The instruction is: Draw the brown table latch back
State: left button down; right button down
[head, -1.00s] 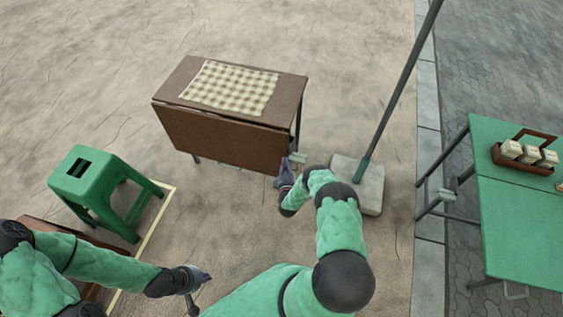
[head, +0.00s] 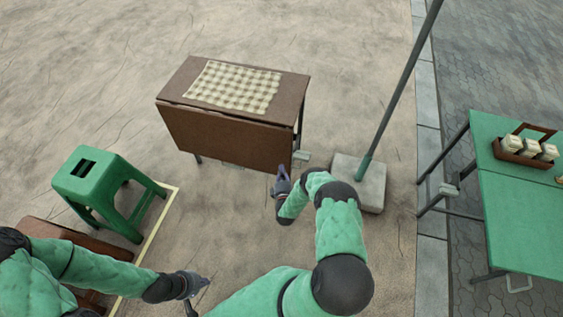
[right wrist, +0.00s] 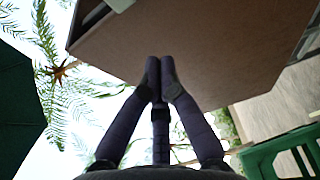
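The brown table (head: 225,137) stands ahead with its front leaf hanging down and a checked cloth on top. A small pale grey latch (head: 301,155) shows at its right side, low by the leg. My right gripper (head: 281,170) is just below the leaf's lower right corner, left of and nearer than the latch, apart from it. In the right wrist view its fingertips (right wrist: 160,66) meet with nothing seen between them, before the brown panel (right wrist: 220,60). A pale piece at that view's top edge may be the latch. My left gripper (head: 203,281) is low at left, away from the table; its fingers are unclear.
A green stool (head: 88,178) stands left, with a brown surface (head: 82,255) below it. A pole on a concrete base (head: 360,183) stands just right of the latch. A green table (head: 520,220) with a condiment caddy (head: 524,149) is far right.

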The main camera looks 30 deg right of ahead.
jog(key=shift+p+v, duration=0.3)
jog(key=shift+v, duration=1.45)
jog(key=a+r+m+g+y, duration=0.1)
jog(key=a+m+g+y, duration=0.7)
jog(key=a, duration=0.7)
jog(key=s+a+r+m+g+y, duration=0.1)
jog(key=s+a+r, duration=0.3)
jog(key=s, duration=0.4)
jog(key=s+a+r+m+g+y, duration=0.2)
jog(key=s+a+r+m+g, duration=0.1)
jog(key=s, duration=0.5)
jog(key=s+a+r+m+g+y, duration=0.2)
jog(key=s+a+r, duration=0.3)
jog(key=s, duration=0.3)
jog(key=shift+s+a+g, duration=0.4)
jog(key=shift+a+g, duration=0.2)
jog(key=shift+a, duration=0.15)
